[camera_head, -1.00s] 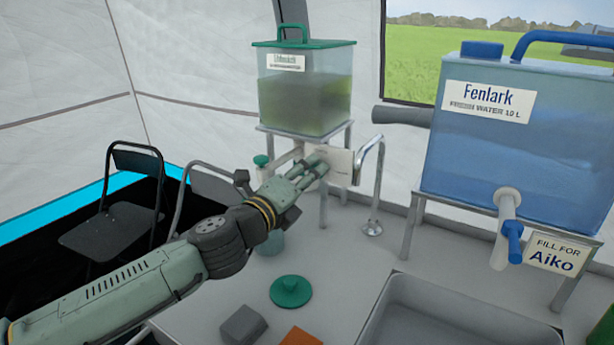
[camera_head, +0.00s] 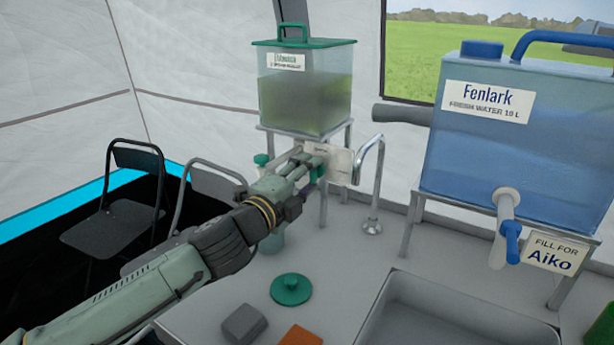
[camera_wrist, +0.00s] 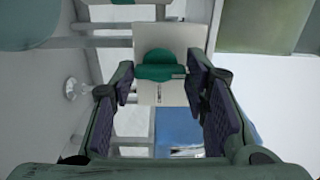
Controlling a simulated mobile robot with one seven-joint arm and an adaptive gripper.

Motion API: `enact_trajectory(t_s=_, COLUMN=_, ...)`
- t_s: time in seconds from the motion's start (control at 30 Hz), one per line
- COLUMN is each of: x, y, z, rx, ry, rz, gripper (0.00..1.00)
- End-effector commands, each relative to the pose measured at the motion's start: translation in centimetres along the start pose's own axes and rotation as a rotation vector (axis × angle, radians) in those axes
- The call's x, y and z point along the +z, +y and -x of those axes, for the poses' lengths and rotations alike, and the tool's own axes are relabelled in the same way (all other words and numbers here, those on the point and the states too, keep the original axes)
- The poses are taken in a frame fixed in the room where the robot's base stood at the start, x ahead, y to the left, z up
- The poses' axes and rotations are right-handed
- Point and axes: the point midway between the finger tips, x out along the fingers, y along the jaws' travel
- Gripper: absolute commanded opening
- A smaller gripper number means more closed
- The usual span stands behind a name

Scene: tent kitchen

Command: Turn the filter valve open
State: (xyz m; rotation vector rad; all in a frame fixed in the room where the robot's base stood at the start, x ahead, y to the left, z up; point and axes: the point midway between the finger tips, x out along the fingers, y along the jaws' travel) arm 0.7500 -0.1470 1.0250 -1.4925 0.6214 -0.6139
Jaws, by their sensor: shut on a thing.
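The filter tank (camera_head: 308,108) holds murky green water and stands on a metal rack at the back. Below it, a small green valve handle (camera_head: 319,172) shows beside my fingers, in front of a white card (camera_head: 340,163). In the wrist view the green handle (camera_wrist: 160,66) lies between my fingertips, with the card (camera_wrist: 180,38) behind it. My gripper (camera_head: 312,160) is shut on this handle; in the wrist view the gripper (camera_wrist: 160,82) has one finger on each side of it. My fingers partly hide the handle in the head view.
A curved metal spout (camera_head: 376,180) stands just right of the valve. A blue Fenlark water tank (camera_head: 520,150) with a blue tap (camera_head: 511,242) is at right. A green lid (camera_head: 291,290), grey block (camera_head: 244,323) and orange block (camera_head: 301,336) lie in front, beside a basin (camera_head: 440,312).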

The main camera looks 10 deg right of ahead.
Motion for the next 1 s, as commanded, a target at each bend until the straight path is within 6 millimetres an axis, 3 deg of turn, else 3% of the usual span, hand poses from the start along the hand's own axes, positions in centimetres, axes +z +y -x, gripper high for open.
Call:
enact_trajectory(t_s=0.33, x=0.0, y=0.01, z=0.0, rx=0.0, ry=0.0, rz=0.007, gripper=0.14)
enact_trajectory(t_s=0.37, x=0.0, y=0.01, z=0.0, rx=0.0, ry=0.0, rz=0.007, gripper=0.43)
enact_trajectory(t_s=0.63, x=0.01, y=0.0, z=0.0, rx=0.0, ry=0.0, rz=0.004, gripper=0.61)
enact_trajectory(t_s=1.0, x=0.07, y=-0.01, z=0.31, rx=0.0, ry=-0.001, rz=0.003, gripper=0.62)
